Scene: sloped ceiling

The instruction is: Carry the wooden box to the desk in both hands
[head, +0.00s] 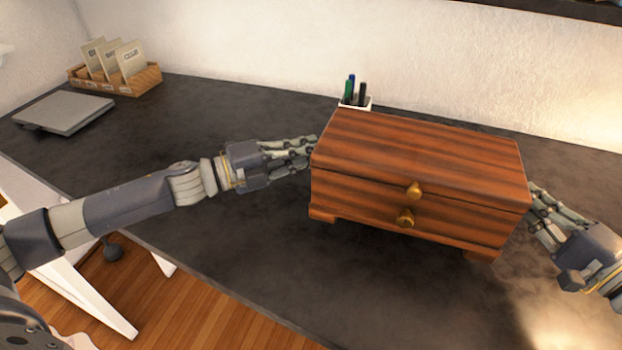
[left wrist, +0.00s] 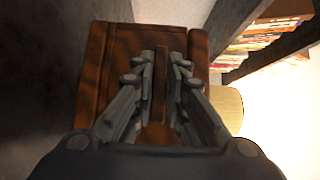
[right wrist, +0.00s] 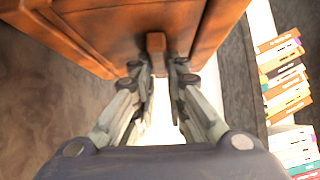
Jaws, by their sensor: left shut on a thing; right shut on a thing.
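The wooden box (head: 420,165) is reddish brown and striped, with two front knobs and short feet. It is level over the dark desk (head: 215,255); I cannot tell whether its feet touch the top. My left gripper (head: 309,152) is at its left end, and in the left wrist view the fingers (left wrist: 160,72) are shut around a handle on the box side (left wrist: 122,45). My right gripper (head: 537,205) is at its right end, and in the right wrist view the fingers (right wrist: 157,72) are at a handle below the box's edge (right wrist: 85,28).
A white cup (head: 356,103) with pens stands close behind the box's left back corner. A wooden card holder (head: 143,82) and a flat grey device (head: 62,111) are at the far left. The desk between them and my left arm is clear. A wall runs behind.

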